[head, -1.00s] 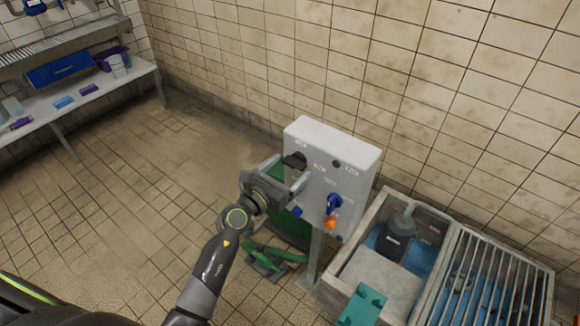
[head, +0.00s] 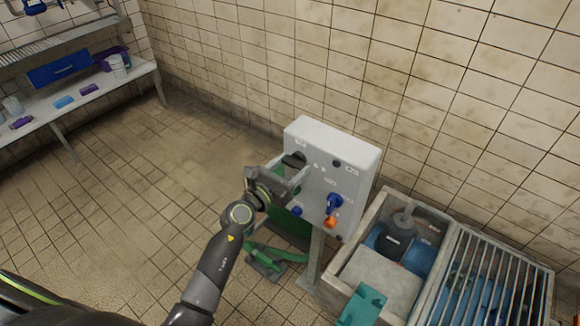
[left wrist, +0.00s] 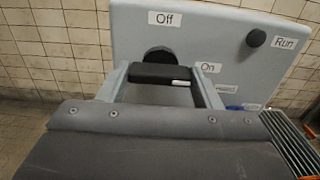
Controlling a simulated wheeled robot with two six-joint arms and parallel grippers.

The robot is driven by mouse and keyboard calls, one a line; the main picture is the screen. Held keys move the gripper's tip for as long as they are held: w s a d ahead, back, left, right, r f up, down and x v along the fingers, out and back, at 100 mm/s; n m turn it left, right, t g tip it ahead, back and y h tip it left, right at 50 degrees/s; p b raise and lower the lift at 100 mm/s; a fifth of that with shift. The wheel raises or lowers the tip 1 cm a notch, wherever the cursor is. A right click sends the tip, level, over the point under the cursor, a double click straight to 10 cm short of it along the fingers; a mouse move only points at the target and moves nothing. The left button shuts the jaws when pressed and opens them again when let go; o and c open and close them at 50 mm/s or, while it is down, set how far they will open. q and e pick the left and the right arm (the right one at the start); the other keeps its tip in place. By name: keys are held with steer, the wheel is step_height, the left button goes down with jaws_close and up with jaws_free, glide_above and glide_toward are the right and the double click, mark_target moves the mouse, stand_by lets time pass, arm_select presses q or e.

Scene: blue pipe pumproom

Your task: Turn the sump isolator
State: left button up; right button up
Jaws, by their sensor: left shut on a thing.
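The black rotary handle of the isolator (head: 294,159) is on the upper left of a pale grey control box (head: 350,158) on a post. In the left wrist view the black handle (left wrist: 160,73) lies roughly level, its white mark at the right end, towards the "On" label (left wrist: 208,67). The "Off" label (left wrist: 165,18) is above it. My left gripper (head: 286,172) is shut on the handle, a finger at each end in the wrist view. Its fingers hide part of the box face. My right gripper is not in view.
The box also carries a blue knob (head: 334,202), an orange knob (head: 330,222) and a black knob (left wrist: 256,38) beside "Run". A sump with a grate (head: 490,275) is at the lower right. A green object (head: 266,257) lies by the post. Floor at left is clear.

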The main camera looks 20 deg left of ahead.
arm_select(q)
steer(key=n+p, duration=0.2)
steer(key=n, duration=0.1)
steer(key=shift+r+p, duration=0.15)
steer(key=shift+p, duration=0.2)
steer(key=n+p, duration=0.3)
steer(key=n, duration=0.2)
steer(key=shift+n, duration=0.4)
steer(key=n+p, duration=0.3)
steer(key=n, duration=0.2)
steer(key=shift+n+p, duration=0.85)
steer(key=shift+n, duration=1.15)
steer(key=shift+f, duration=0.2)
steer(key=o, duration=1)
steer(key=v, duration=1.7)
steer(key=shift+s+b, duration=0.2)
steer(key=shift+b, duration=0.15)
